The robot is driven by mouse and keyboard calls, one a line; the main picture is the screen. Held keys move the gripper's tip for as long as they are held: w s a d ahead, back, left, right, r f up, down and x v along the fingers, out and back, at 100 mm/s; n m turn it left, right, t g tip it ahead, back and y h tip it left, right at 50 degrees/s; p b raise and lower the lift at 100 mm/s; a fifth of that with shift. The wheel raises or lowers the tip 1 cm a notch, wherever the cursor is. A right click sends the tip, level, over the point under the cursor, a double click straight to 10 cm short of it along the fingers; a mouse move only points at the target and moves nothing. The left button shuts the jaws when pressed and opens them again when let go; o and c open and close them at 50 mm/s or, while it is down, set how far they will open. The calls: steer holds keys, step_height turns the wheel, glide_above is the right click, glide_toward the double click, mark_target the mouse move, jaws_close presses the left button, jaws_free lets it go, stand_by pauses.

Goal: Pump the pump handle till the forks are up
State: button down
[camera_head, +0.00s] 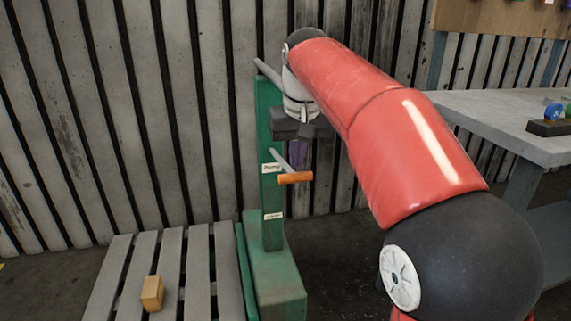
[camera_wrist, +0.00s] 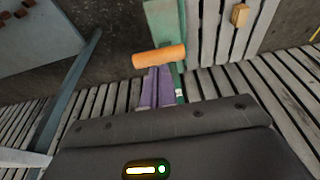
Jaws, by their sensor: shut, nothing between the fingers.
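The pump handle is a short grey lever with an orange grip (camera_head: 295,178), sticking out from a green column (camera_head: 270,215) beside the label "Pump". My gripper (camera_head: 297,160) points down just above the orange grip, its purple fingers shut and empty. In the wrist view, the orange grip (camera_wrist: 159,56) lies across, just beyond the fingertips of my gripper (camera_wrist: 157,72). I cannot tell whether the fingertips touch it. The forks cannot be made out; a slatted grey pallet (camera_head: 197,270) sits low at the column's left.
A small wooden block (camera_head: 152,293) lies on the pallet. A second, lower label (camera_head: 272,216) is on the column. A grey workbench (camera_head: 490,115) stands at the right with coloured items on it. A corrugated wall (camera_head: 120,120) is close behind.

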steer(key=s+d+f+b+x, duration=0.1)
steer(key=s+b+x, duration=0.2)
steer(key=b+x, duration=0.75)
steer(key=r+p, duration=0.4)
steer(key=p, duration=0.1)
steer(key=r+p, duration=0.3)
steer(key=p, duration=0.2)
steer(key=r+p, duration=0.4)
steer(key=p, duration=0.1)
steer(key=shift+w+a+r, duration=0.15)
steer(key=shift+w+r, duration=0.15)
steer(key=shift+r, duration=0.05)
steer(key=s+d+f+b+x, duration=0.1)
steer(key=s+b+x, duration=0.2)
steer(key=b+x, duration=0.8)
steer(key=r+p, duration=0.3)
steer(key=p, duration=0.1)
steer(key=r+p, duration=0.7)
steer(key=p, duration=0.1)
steer(key=shift+w+a+r, duration=0.1)
steer(key=shift+w+r, duration=0.25)
steer(key=shift+r, duration=0.45)
steer(key=shift+f, duration=0.1)
